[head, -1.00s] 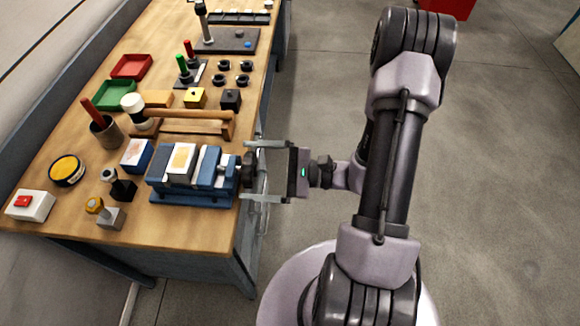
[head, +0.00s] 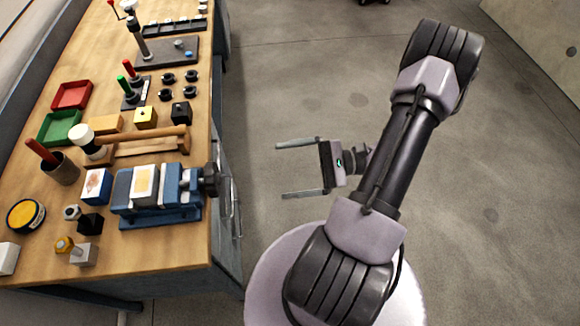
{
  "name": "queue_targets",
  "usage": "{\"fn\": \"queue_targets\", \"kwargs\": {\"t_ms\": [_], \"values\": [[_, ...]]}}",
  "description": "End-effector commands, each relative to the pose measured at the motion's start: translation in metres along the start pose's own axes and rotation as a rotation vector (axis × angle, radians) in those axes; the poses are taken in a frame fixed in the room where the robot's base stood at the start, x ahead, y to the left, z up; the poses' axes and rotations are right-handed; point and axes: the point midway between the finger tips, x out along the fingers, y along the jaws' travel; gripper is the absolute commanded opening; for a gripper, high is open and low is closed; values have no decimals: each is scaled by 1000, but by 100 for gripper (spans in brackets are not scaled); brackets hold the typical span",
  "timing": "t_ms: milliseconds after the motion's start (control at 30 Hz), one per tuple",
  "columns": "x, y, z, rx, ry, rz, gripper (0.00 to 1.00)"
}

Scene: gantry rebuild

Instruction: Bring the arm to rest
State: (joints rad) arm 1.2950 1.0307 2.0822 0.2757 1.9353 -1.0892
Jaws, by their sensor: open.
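My gripper (head: 298,168) is open and empty. Its two long fingers point left toward the bench, over the bare floor. A clear gap separates the fingertips from the blue vise (head: 160,196) at the bench's right edge. The vise has a dark handle on its right side and holds a pale block (head: 144,184) between its jaws. My arm is bent above my round base.
The wooden workbench (head: 190,255) fills the left side. It carries a mallet (head: 150,141), a red tray (head: 72,95), a green tray (head: 59,128) and several small parts. The grey floor (head: 510,220) on the right is clear.

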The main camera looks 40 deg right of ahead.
Motion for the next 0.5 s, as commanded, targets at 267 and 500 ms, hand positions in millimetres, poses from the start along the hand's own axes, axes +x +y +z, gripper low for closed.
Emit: {"fn": "queue_targets", "kwargs": {"t_ms": [267,500], "values": [[6,-1,5,-12,7,47,97],[76,11,82,-275,219,769,97]]}}
